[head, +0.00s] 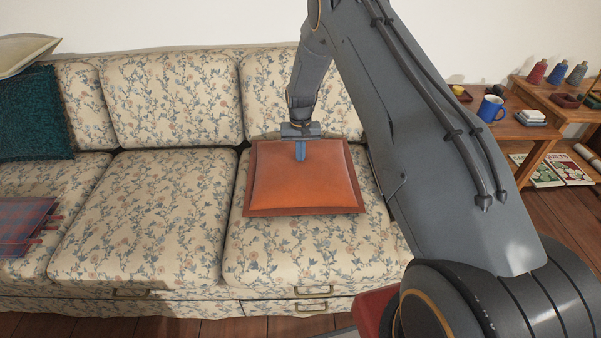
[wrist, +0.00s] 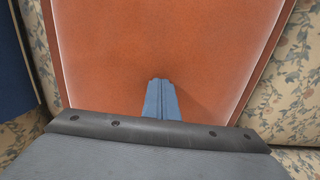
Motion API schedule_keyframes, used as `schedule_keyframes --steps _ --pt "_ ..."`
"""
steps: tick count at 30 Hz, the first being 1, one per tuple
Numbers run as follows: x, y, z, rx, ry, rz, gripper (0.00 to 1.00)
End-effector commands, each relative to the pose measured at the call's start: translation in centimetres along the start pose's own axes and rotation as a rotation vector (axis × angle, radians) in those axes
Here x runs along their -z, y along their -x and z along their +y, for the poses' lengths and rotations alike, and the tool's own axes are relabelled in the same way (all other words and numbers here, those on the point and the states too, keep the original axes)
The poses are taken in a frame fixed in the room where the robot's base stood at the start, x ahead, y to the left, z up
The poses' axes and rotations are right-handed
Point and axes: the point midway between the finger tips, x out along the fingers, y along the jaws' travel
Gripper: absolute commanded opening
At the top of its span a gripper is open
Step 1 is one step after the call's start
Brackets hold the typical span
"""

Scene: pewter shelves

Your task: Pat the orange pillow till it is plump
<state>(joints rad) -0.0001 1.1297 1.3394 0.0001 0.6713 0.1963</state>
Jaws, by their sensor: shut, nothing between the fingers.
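The orange pillow (head: 304,180) lies flat on the right seat cushion of the floral sofa, with a darker red-brown border. Its middle looks raised and rounded. My gripper (head: 300,157) is over the pillow's back part, with its blue fingers together and pointing down. In the wrist view the closed fingers (wrist: 160,84) stand against the pillow's orange face (wrist: 160,45), with a faint shadow beside them. They are at or just above the surface; I cannot tell whether they touch. Nothing is held between them.
The floral sofa (head: 140,215) has a teal pillow (head: 32,115), a cream pillow (head: 22,52) and a plaid cloth item (head: 22,225) at left. At right, a wooden table (head: 510,125) holds a blue mug (head: 491,108). The middle seat is clear.

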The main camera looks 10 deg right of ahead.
Motion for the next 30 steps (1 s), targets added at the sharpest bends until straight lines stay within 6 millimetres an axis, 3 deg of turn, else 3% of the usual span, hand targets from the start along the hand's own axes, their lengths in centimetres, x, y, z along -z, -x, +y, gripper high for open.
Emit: schedule_keyframes --steps 8,19,30 --pt "-0.2 -0.2 0.1 -0.001 0.000 -0.003 0.00" --pt "-0.1 3.0 0.0 0.000 0.000 -0.001 0.00" --pt "-0.1 3.4 0.0 0.000 0.000 -0.002 0.00"
